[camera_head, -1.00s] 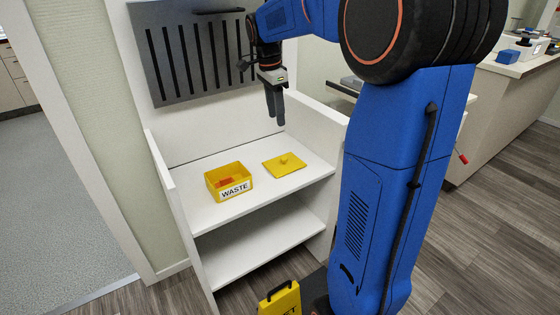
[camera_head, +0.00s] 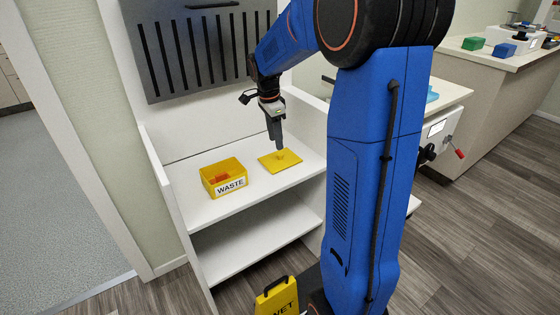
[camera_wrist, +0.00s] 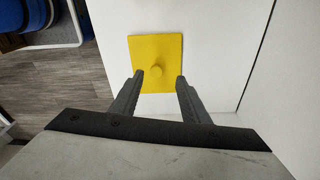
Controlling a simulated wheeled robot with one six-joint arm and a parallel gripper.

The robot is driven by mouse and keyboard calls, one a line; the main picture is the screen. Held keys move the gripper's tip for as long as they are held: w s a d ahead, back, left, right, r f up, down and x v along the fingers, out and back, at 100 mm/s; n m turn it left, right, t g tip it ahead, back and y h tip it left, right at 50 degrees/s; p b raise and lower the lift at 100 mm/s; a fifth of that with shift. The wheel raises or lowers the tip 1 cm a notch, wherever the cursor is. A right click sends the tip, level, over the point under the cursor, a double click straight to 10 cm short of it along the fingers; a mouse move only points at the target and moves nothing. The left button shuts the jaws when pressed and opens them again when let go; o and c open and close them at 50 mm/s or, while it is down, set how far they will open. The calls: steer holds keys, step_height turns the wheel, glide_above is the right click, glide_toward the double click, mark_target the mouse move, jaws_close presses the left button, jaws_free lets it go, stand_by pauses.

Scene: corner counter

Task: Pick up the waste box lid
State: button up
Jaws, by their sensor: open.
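The waste box lid (camera_head: 280,160) is a flat yellow square with a round knob in its middle. It lies flat on the white upper shelf (camera_head: 215,208), right of the yellow waste box. In the wrist view the lid (camera_wrist: 156,50) lies ahead of my fingers, with its knob (camera_wrist: 155,71) near the line between the two fingertips. My gripper (camera_head: 279,147) points down just above the lid, open and empty. Both fingers show in the wrist view (camera_wrist: 159,76). From the head view I cannot tell the exact gap between fingertips and knob.
The open yellow waste box (camera_head: 225,176), labelled WASTE, holds something red. A grey slotted panel (camera_head: 200,50) stands behind the shelf. White side walls (camera_head: 160,165) bound the shelf. A yellow floor sign (camera_head: 277,297) stands in front.

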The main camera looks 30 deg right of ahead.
mark_target(280, 154)
steer(key=f, duration=0.3)
steer(key=s+d+f, duration=0.1)
steer(key=shift+f, duration=0.65)
jaws_close()
